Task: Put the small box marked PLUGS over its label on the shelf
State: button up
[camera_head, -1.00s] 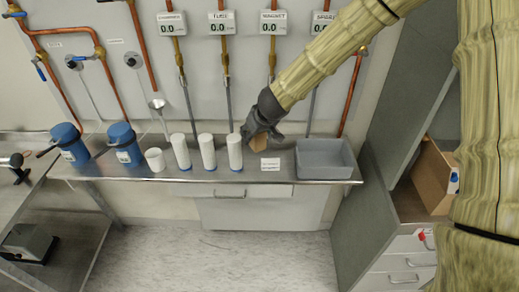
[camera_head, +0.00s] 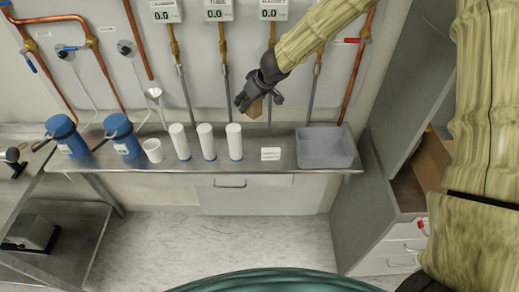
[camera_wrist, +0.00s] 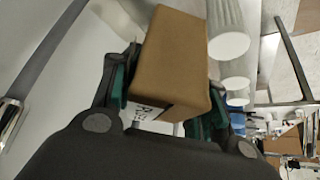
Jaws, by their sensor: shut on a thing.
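My gripper (camera_head: 258,103) is shut on a small brown box (camera_head: 256,109) and holds it in the air above the metal shelf (camera_head: 262,135), in front of the back wall. In the wrist view the same box (camera_wrist: 174,60) sits between the dark fingers with green pads (camera_wrist: 165,95). A white label with dark letters shows on its near end, partly hidden by the gripper. A white label card (camera_head: 270,154) lies on the shelf, left of a grey bin; its print is too small to read.
White cylinders (camera_head: 234,142) stand left of the card, with a white cup (camera_head: 153,150) and blue containers (camera_head: 123,138) beyond. The grey bin (camera_head: 325,160) sits at the shelf's right end. Copper pipes and hoses (camera_head: 224,75) run down the wall behind. A grey cabinet (camera_head: 385,190) stands at right.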

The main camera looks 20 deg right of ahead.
jog(key=shift+w+a, duration=0.25)
jog(key=shift+w+d+r, duration=0.15)
jog(key=shift+w+r, duration=0.1)
jog(key=shift+w, duration=0.15)
send_near(244, 139)
jog(key=shift+w+a+r, duration=0.25)
jog(key=shift+w+r, duration=0.15)
jog(key=shift+w, duration=0.1)
jog(key=shift+w+a+r, duration=0.3)
jog(key=shift+w+r, duration=0.1)
jog(key=shift+w, duration=0.1)
jog(key=shift+f+p, duration=1)
jog(key=shift+f, duration=1.65)
jog(key=shift+f, duration=0.15)
jog(key=o, duration=0.9)
jog(key=shift+c, duration=0.2)
jog(key=shift+r, duration=0.25)
